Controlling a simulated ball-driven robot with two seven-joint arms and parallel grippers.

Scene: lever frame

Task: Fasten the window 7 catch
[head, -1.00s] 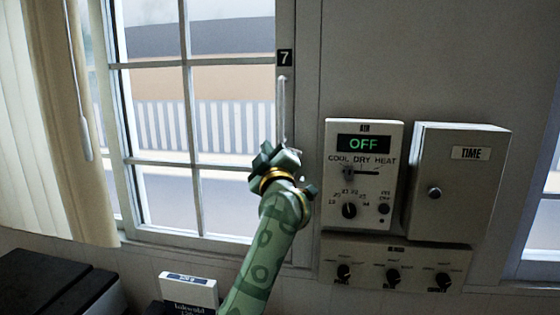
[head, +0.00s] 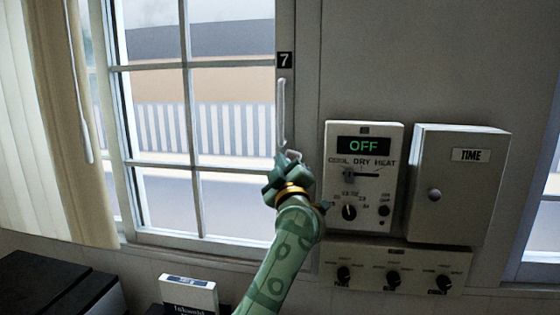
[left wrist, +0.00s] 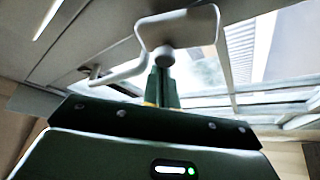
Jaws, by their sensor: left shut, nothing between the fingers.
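The window 7 catch (head: 282,112) is a slim white handle on the window's right frame, standing upright below the black "7" label (head: 284,60). My left gripper (head: 289,160) is at the lower end of the handle and partly covers the area there. In the left wrist view, a pale plate and a bar of the catch (left wrist: 125,71) lie just beyond the green fingers (left wrist: 162,82). The fingers are shut with nothing between them. They are close to the catch, but I cannot tell whether they touch it. My right gripper is not in view.
The air control panel (head: 363,215), reading OFF, is close to the right of my left gripper. The TIME box (head: 460,190) is further right, with a knob panel (head: 393,268) below. A curtain (head: 60,120) hangs at left. A small white box (head: 188,290) is below the window.

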